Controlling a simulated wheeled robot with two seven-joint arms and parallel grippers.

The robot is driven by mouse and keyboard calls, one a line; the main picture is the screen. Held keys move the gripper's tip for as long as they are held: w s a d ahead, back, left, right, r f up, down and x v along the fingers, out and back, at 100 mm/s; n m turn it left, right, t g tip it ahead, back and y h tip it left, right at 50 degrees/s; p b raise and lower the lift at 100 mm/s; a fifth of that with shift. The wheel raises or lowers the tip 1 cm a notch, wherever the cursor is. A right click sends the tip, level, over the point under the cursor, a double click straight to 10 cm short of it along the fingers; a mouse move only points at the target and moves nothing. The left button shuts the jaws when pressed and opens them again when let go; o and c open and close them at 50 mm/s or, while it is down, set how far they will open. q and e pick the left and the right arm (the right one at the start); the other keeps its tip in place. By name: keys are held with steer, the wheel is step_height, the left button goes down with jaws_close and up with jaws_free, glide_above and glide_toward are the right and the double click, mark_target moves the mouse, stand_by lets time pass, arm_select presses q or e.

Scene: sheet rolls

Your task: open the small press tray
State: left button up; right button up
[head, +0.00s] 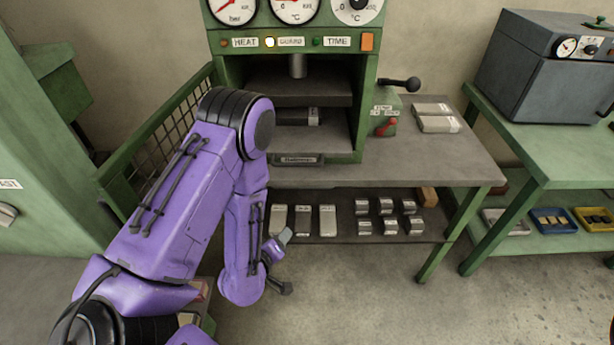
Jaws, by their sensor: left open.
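The small green press (366,110) stands on a grey bench, with its front opening facing me. A low, dark tray front (299,160) with a small label plate sits at the bottom of the opening, close to the bench top. It looks pushed in, though my arm covers its left part. A dark mould with a light end (299,116) lies inside the opening. My purple left arm crosses in front of the press's left side. My left gripper (279,263) is open and empty, low in front of the bench's lower shelf, apart from the tray. My right gripper is out of view.
The lower shelf (340,225) holds several pale bars and small metal blocks. A black-knobbed lever (400,84) and a red handle (386,128) are right of the press. A mesh guard (170,130) stands at left. Floor in front of the bench is clear.

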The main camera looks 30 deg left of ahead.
arm_select(q)
steer(key=w+a+r+n+t+b, duration=0.2)
steer(key=w+n+t+b, duration=0.1)
steer(key=w+t, duration=0.15)
steer(key=n+t+b, duration=0.2)
steer(key=n+t, duration=0.1)
glide_toward(299, 165)
steer(key=shift+n, duration=0.3)
steer(key=p+x, duration=0.1)
steer(key=x, duration=0.4)
steer(key=p+x, duration=0.2)
steer(key=x, duration=0.3)
steer(key=shift+a+f, duration=0.2)
steer(key=shift+w, duration=0.3)
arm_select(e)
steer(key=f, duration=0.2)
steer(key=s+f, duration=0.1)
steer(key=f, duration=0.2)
arm_select(q)
jaws_close()
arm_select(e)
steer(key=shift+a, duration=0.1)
